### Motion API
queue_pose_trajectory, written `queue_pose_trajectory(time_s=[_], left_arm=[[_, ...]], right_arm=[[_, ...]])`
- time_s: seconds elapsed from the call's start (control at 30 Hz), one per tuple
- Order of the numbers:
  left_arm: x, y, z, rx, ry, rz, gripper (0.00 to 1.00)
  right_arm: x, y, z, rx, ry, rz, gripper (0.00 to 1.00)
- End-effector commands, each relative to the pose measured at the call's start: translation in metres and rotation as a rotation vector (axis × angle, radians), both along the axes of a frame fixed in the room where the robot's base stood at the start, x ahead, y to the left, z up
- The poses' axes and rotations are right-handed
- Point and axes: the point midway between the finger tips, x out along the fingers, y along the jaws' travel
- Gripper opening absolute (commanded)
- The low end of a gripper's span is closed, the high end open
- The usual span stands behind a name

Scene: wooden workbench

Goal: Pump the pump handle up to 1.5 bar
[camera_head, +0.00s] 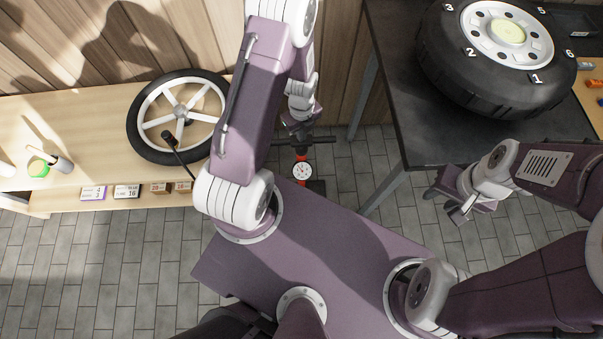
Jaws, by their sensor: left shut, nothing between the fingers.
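The floor pump stands on the tiled floor between the two benches. Its round white gauge (303,171) faces up, with a red part just above it. Its black T-shaped pump handle (322,140) lies crosswise above the gauge. My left gripper (299,131) is shut, directly over the handle's left and middle part, and hides some of it. Whether it touches the handle I cannot tell. The gauge reading is too small to make out. My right gripper (447,203) is open and empty, beside the dark bench, away from the pump.
A spoked wheel (141,118) lies on the wooden bench (82,128) at left, with a black hose-like piece (170,139) at its edge. Small labelled boxes (126,191) line the bench front. A large tyre (450,80) lies on the dark bench (408,125) at right.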

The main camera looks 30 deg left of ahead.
Motion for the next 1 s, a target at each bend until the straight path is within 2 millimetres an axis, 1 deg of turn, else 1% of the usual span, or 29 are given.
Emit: queue_pose_trajectory(time_s=[0.03,0.7,0.77,1.0], left_arm=[[0.0,0.0,0.02,0.0,0.0,0.0,0.0],[0.0,0.0,0.143,0.0,0.001,0.0,0.0],[0.0,0.0,0.147,0.0,0.001,0.0,0.0],[0.0,0.0,0.143,0.0,0.0,0.0,0.0]], right_arm=[[0.0,0.0,0.02,0.0,0.0,0.0,0.39],[0.0,0.0,0.135,0.0,0.0,0.0,0.39],[0.0,0.0,0.138,0.0,0.0,0.0,0.39],[0.0,0.0,0.134,0.0,0.0,0.0,0.39]])
